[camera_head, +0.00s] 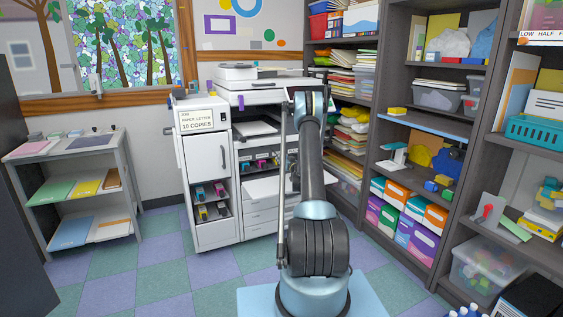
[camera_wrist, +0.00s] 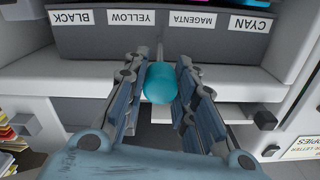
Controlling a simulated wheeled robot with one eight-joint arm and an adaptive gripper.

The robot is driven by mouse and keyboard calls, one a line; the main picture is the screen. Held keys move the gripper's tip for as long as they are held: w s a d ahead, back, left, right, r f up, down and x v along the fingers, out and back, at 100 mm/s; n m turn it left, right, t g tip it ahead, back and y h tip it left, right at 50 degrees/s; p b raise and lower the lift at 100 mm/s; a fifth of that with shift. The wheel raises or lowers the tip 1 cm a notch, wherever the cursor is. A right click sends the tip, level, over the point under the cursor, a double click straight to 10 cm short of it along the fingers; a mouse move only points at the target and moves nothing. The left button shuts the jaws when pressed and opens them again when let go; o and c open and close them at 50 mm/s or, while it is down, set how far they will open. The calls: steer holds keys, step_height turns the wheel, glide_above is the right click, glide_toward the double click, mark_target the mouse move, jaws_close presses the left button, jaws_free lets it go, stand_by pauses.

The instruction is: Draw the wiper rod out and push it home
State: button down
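A teal round knob (camera_wrist: 160,83) is at the near end of a thin grey wiper rod (camera_wrist: 160,51) in the wrist view. The rod runs into the front of a dark panel (camera_wrist: 215,45) labelled black, yellow, magenta and cyan, upside down in this view. My gripper (camera_wrist: 161,72) has one finger on each side of the knob, both close against it; the exact contact is hard to see. In the camera_head view the copier (camera_head: 262,92) stands at the back, and my arm hides the knob and most of my gripper.
A white cabinet (camera_head: 208,160) with a copies sign stands left of the copier. Dark shelves (camera_head: 378,85) with supplies line the right. A low grey shelf (camera_head: 68,148) with paper is at left. Tiled floor is clear between.

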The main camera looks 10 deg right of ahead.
steer(key=x, duration=1.1)
steer(key=shift+w, duration=0.35)
steer(key=c, duration=1.3)
jaws_free()
steer(key=shift+s, duration=0.15)
steer(key=v, duration=1.1)
steer(key=shift+s, duration=0.3)
steer(key=shift+c, duration=0.5)
